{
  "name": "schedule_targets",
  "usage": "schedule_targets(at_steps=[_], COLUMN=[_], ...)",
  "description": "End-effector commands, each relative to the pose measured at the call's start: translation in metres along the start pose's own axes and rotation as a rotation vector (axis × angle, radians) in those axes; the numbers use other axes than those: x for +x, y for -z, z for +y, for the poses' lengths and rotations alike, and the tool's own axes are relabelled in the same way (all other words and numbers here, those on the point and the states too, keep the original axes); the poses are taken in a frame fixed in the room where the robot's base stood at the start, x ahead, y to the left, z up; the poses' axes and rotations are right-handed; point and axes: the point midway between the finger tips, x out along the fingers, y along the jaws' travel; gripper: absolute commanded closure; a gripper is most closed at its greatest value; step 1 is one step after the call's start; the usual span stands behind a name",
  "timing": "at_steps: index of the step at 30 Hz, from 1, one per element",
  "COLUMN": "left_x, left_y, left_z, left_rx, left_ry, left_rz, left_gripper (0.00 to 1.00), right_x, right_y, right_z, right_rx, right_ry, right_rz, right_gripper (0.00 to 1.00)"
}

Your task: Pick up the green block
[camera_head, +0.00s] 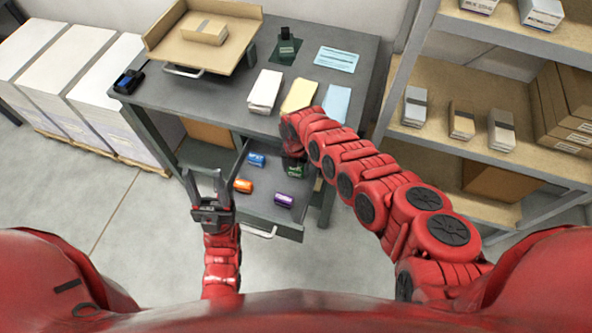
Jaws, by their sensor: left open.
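The green block (295,172) is at the far right of the open drawer (262,211), partly covered by the end of my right arm. My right gripper (294,159) points down right above the green block. Its fingers are hidden by my wrist, so I cannot tell whether it touches or grips the block. My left gripper (206,183) is open and empty, pointing up just left of the drawer.
A shelf (470,85) stands at right.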

Motion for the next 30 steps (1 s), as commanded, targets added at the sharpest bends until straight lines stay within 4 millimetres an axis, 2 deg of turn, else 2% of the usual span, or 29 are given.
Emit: schedule_targets(at_steps=[1, 6, 8, 15, 20, 23, 30], left_x=[0.0, 0.0, 0.0, 0.0, 0.003, 0.007, 0.011], left_y=[0.0, 0.0, 0.0, 0.0, 0.001, 0.001, 0.002], left_z=[0.0, 0.0, 0.0, 0.0, 0.0, 0.0, -0.001], left_rx=[0.0, 0.0, 0.0, 0.0, 0.0, 0.0, 0.0], left_ry=[0.0, 0.0, 0.0, 0.0, 0.0, 0.0, 0.0], left_rz=[0.0, 0.0, 0.0, 0.0, 0.0, 0.0, 0.0], left_gripper=[0.5, 0.5, 0.5, 0.5, 0.5, 0.5, 0.5], right_x=[0.0, 0.0, 0.0, -0.001, -0.009, -0.019, -0.065], right_y=[0.0, 0.0, 0.0, 0.0, 0.0, 0.0, -0.003], right_z=[0.0, 0.0, 0.0, 0.0, 0.001, 0.0, -0.004], right_rx=[0.0, 0.0, 0.0, 0.0, 0.0, 0.0, -0.001], right_ry=[0.0, 0.0, 0.0, -0.001, -0.003, -0.002, 0.005], right_rz=[0.0, 0.0, 0.0, 0.0, 0.001, 0.004, -0.005], right_gripper=[0.45, 0.76, 0.84, 0.84, 0.84, 0.84, 0.84])
